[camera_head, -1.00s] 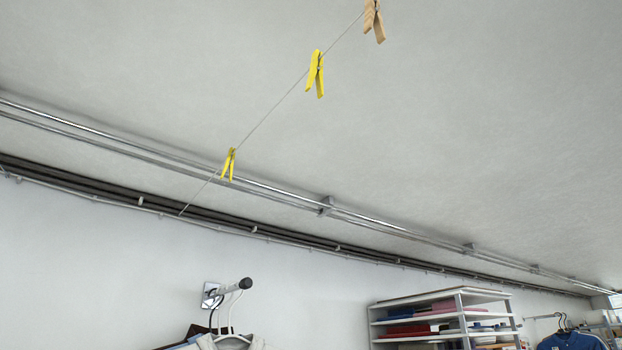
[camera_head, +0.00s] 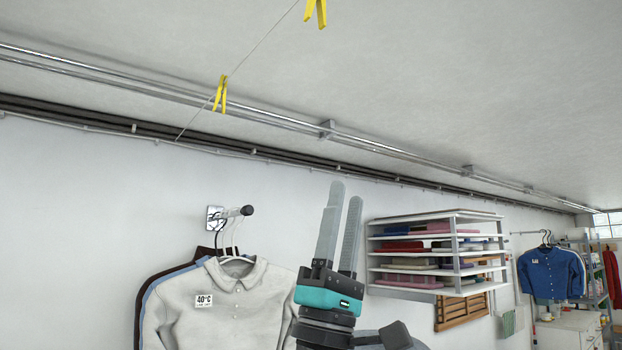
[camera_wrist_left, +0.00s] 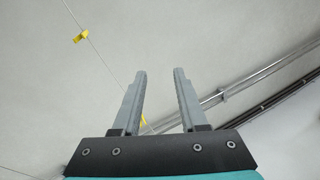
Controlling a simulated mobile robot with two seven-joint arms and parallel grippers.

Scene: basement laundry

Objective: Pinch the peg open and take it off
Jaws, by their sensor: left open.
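Two yellow pegs hang on a thin line under the ceiling. One peg (camera_head: 220,93) is left of centre in the head view; the other (camera_head: 316,13) is cut by its top edge. My left gripper (camera_head: 345,190) points upward, open and empty, below and to the right of the pegs, apart from both. In the left wrist view one yellow peg (camera_wrist_left: 82,37) is at upper left, outside the fingers. A bit of yellow (camera_wrist_left: 144,120) shows beside the left finger, mostly hidden. The open fingers (camera_wrist_left: 159,71) hold nothing. I cannot tell which peg is meant. My right gripper is out of view.
The line (camera_head: 262,42) slants down to the wall. Metal pipes (camera_head: 400,150) run along the ceiling edge. Shirts (camera_head: 240,300) hang on a wall hook, and a shelf unit (camera_head: 455,222) with folded cloth is at the right. The air around the pegs is clear.

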